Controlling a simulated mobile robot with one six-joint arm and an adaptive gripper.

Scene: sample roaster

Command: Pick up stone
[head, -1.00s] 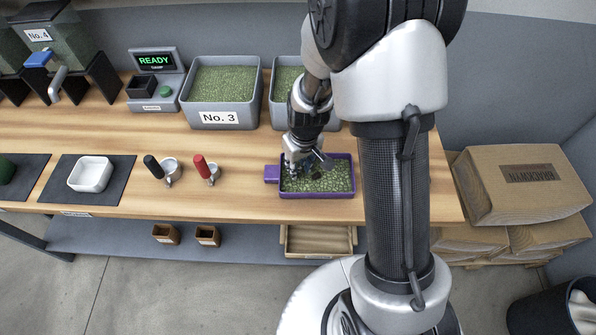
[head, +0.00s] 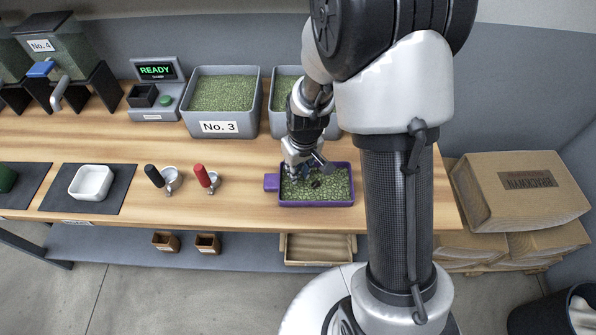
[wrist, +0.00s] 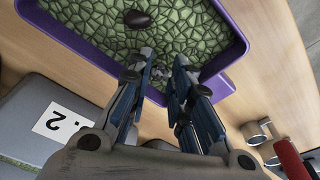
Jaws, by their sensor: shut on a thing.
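The purple tray (head: 272,183) holds green beans and stands near the table's front edge. My gripper (wrist: 163,60) is over the tray, pointing down into it, its two blue-sided fingers close together. It also shows in the head view (head: 302,172). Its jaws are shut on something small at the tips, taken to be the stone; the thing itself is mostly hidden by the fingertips. A dark brown, oval lump (wrist: 138,18) lies loose on the beans, apart from the fingers. It also shows in the head view (head: 316,183).
Grey bins of beans stand behind, one labelled No. 3 (head: 222,100). A black-handled scoop (head: 163,178) and a red-handled scoop (head: 207,178) lie left of the tray. A white bowl (head: 91,183) sits on a dark mat. The scale (head: 154,90) reads READY. Cardboard boxes (head: 520,190) stand right.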

